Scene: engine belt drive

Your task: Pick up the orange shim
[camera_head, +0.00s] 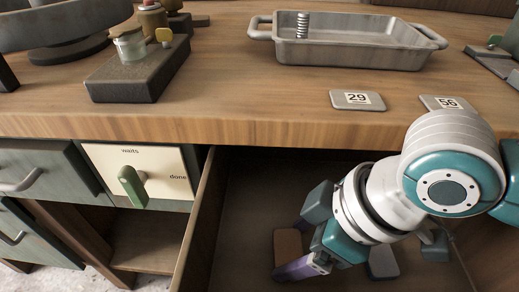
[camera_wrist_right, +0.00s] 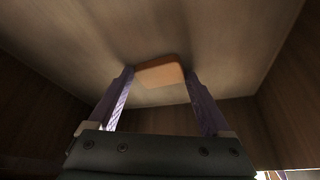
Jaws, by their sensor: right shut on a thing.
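The orange shim (camera_head: 287,246) is in the open drawer below the worktop, dull brown-orange in the shade. In the right wrist view the orange shim (camera_wrist_right: 160,72) lies between the two purple fingertips. My right gripper (camera_head: 289,252) reaches down into the drawer and is shut on the shim, one finger at each side. In the wrist view the right gripper (camera_wrist_right: 159,75) shows both fingers against the shim's ends. The shim seems to be at the drawer floor; I cannot tell whether it is lifted. My left gripper is not in view.
A grey block (camera_head: 383,262) lies in the drawer right of my gripper. The drawer's left wall (camera_head: 203,215) stands close by. On the worktop are a metal tray (camera_head: 350,55) with a spring, number plates (camera_head: 358,99) and a dark block (camera_head: 140,75) with a jar.

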